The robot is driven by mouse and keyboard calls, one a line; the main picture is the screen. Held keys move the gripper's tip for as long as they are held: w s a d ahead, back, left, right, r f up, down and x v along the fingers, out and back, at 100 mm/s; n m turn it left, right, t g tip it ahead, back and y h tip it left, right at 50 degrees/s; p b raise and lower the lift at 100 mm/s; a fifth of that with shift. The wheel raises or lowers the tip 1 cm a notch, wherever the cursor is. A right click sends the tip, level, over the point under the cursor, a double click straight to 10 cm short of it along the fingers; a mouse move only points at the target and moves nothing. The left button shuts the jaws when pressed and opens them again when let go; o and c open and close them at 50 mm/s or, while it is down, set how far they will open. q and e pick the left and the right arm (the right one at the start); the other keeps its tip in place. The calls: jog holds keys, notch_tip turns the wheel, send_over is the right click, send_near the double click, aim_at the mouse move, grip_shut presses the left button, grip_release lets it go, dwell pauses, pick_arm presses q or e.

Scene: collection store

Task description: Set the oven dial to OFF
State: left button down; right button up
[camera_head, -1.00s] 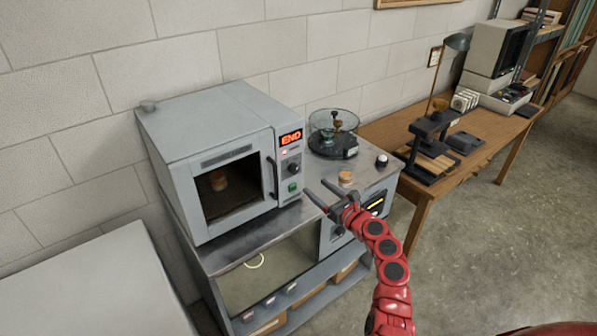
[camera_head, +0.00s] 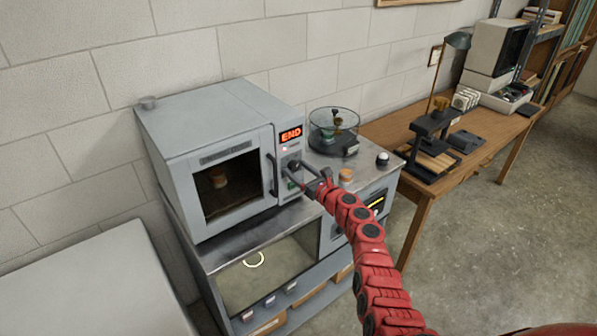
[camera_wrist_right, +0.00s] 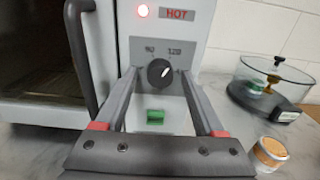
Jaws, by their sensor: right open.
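The grey oven (camera_head: 205,150) stands on the metal-topped bench, its door shut, with a dark handle and a lit red "END" display (camera_head: 291,135). In the right wrist view the black oven dial (camera_wrist_right: 159,72) shows with a white pointer mark tilted off vertical; "90" and "120" are printed above it. A red lamp beside "HOT" is lit above, and a green switch (camera_wrist_right: 155,117) is below. My right gripper (camera_head: 300,174) is open at the control panel, its fingers reaching either side of the dial; contact cannot be told. My left gripper is out of view.
A small orange-lidded jar (camera_head: 345,176) and a clear round desiccator (camera_head: 334,132) stand right of the oven. A white-topped knob (camera_head: 382,159) is near the bench's right edge. A wooden table (camera_head: 470,150) with instruments stands further right.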

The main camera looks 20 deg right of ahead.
jog(key=shift+c, duration=0.2)
grip_shut()
